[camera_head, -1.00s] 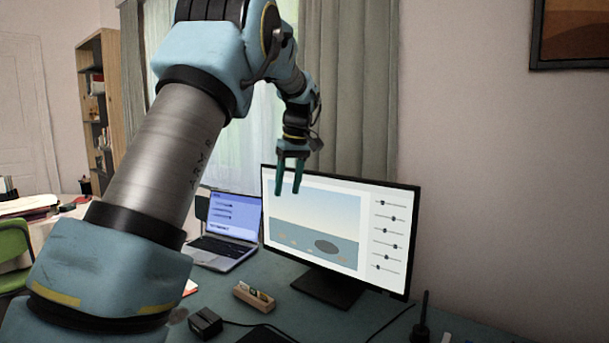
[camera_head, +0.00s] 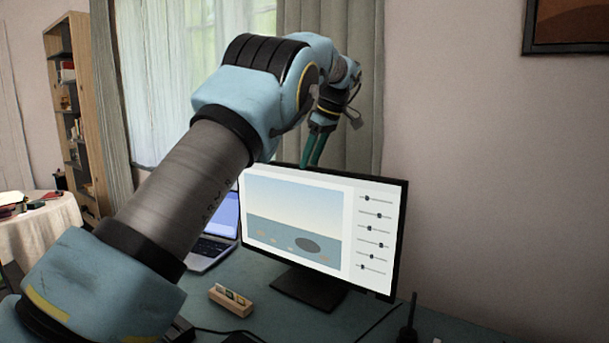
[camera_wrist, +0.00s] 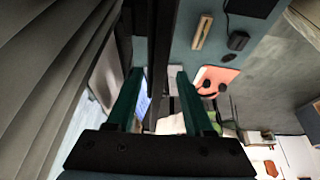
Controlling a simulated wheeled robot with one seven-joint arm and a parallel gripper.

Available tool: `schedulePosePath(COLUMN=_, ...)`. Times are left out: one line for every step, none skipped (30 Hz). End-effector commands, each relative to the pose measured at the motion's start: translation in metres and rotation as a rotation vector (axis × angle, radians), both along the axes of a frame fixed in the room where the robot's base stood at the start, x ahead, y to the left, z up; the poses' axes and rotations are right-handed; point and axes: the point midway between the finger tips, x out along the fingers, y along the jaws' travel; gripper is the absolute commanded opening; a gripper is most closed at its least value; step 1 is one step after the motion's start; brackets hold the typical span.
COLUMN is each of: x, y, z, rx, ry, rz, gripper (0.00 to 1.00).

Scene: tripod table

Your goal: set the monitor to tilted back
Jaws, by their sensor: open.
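The monitor (camera_head: 295,222) stands on the desk on a dark base (camera_head: 308,290), its lit screen facing the head camera. It looks near upright; its exact tilt is hard to tell. My gripper (camera_head: 310,164) is at the monitor's top edge, left of its middle, with its green fingers pointing down. In the wrist view, the open fingers (camera_wrist: 159,75) have the thin dark edge of the monitor (camera_wrist: 160,50) running between them, with gaps visible on both sides. Contact cannot be made out.
A laptop (camera_head: 212,245) stands left of the monitor, partly behind my arm. A small wooden holder (camera_head: 231,300) lies on the desk (camera_head: 262,280) in front. A dark upright object (camera_head: 408,325) stands at the front right. A curtain (camera_head: 345,110) hangs behind the monitor.

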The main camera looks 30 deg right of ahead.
Motion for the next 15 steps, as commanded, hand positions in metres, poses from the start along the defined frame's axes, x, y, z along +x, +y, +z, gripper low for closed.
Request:
schedulePosePath(x=0.003, y=0.003, z=-0.009, rx=0.003, ry=0.003, rz=0.002, gripper=0.53)
schedulePosePath(x=0.005, y=0.004, z=-0.013, rx=0.003, ry=0.003, rz=0.002, gripper=0.53)
schedulePosePath(x=0.007, y=0.005, z=-0.019, rx=0.002, ry=0.002, rz=0.001, gripper=0.53)
schedulePosePath(x=0.008, y=0.006, z=-0.023, rx=0.002, ry=0.002, rz=0.001, gripper=0.53)
schedulePosePath(x=0.01, y=0.006, z=-0.027, rx=0.002, ry=0.002, rz=0.001, gripper=0.53)
schedulePosePath(x=0.012, y=0.007, z=-0.031, rx=0.001, ry=0.002, rz=0.001, gripper=0.53)
schedulePosePath(x=0.013, y=0.008, z=-0.034, rx=0.001, ry=0.002, rz=0.001, gripper=0.53)
schedulePosePath(x=0.014, y=0.008, z=-0.036, rx=0.0, ry=0.001, rz=0.0, gripper=0.53)
schedulePosePath(x=0.015, y=0.008, z=-0.039, rx=0.0, ry=0.001, rz=0.0, gripper=0.53)
schedulePosePath(x=0.015, y=0.009, z=-0.041, rx=0.0, ry=0.001, rz=0.0, gripper=0.53)
schedulePosePath(x=0.016, y=0.009, z=-0.042, rx=0.0, ry=0.001, rz=0.0, gripper=0.53)
schedulePosePath(x=0.016, y=0.009, z=-0.043, rx=0.0, ry=0.001, rz=0.0, gripper=0.53)
schedulePosePath(x=0.016, y=0.009, z=-0.044, rx=0.0, ry=0.001, rz=0.0, gripper=0.53)
schedulePosePath(x=0.016, y=0.009, z=-0.045, rx=-0.001, ry=0.0, rz=0.0, gripper=0.53)
schedulePosePath(x=0.017, y=0.009, z=-0.045, rx=-0.001, ry=0.0, rz=0.0, gripper=0.53)
